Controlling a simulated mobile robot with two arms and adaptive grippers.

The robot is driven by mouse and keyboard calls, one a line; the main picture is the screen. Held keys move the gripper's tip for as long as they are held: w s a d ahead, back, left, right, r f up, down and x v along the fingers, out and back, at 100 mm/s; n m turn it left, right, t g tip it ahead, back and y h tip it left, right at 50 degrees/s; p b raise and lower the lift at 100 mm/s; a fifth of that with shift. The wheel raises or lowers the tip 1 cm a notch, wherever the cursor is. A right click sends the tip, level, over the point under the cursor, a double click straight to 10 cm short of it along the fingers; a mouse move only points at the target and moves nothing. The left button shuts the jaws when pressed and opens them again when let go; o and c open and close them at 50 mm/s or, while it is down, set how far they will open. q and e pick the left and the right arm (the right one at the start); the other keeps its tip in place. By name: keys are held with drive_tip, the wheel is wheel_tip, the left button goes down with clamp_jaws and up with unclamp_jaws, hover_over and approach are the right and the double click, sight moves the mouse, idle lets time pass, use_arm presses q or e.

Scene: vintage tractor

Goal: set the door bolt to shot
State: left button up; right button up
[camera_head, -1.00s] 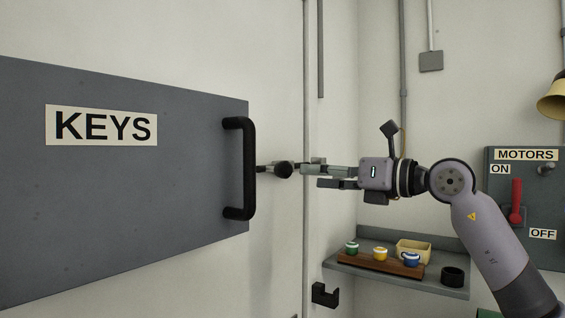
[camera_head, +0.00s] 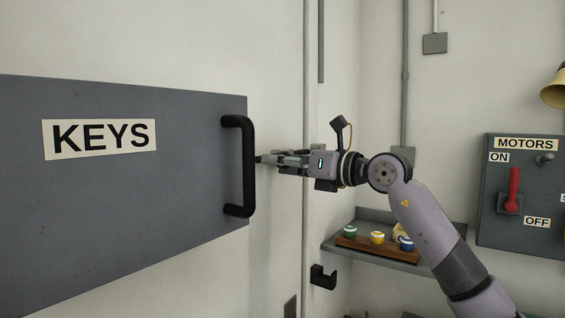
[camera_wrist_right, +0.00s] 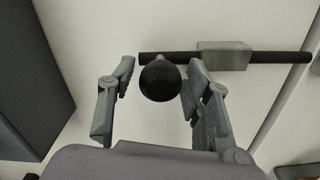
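The door bolt is a thin dark rod (camera_wrist_right: 276,57) with a round black knob (camera_wrist_right: 160,81), seen in the right wrist view. The rod runs through a grey bracket (camera_wrist_right: 225,56) on the pale wall or door, to the right of the knob. My right gripper (camera_wrist_right: 158,75) is open, one finger on each side of the knob, with visible gaps on both sides. In the head view my right gripper (camera_head: 277,160) reaches left to the bolt and mostly hides it; only a dark tip shows past the fingers. My left gripper is not in view.
A grey KEYS panel (camera_head: 120,210) with a black handle (camera_head: 247,166) stands just left of the right fingers. A shelf (camera_head: 345,256) with coloured pots and a MOTORS box (camera_head: 530,237) are to the right.

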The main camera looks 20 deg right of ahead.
clamp_jaws()
idle(0.3)
idle(0.3)
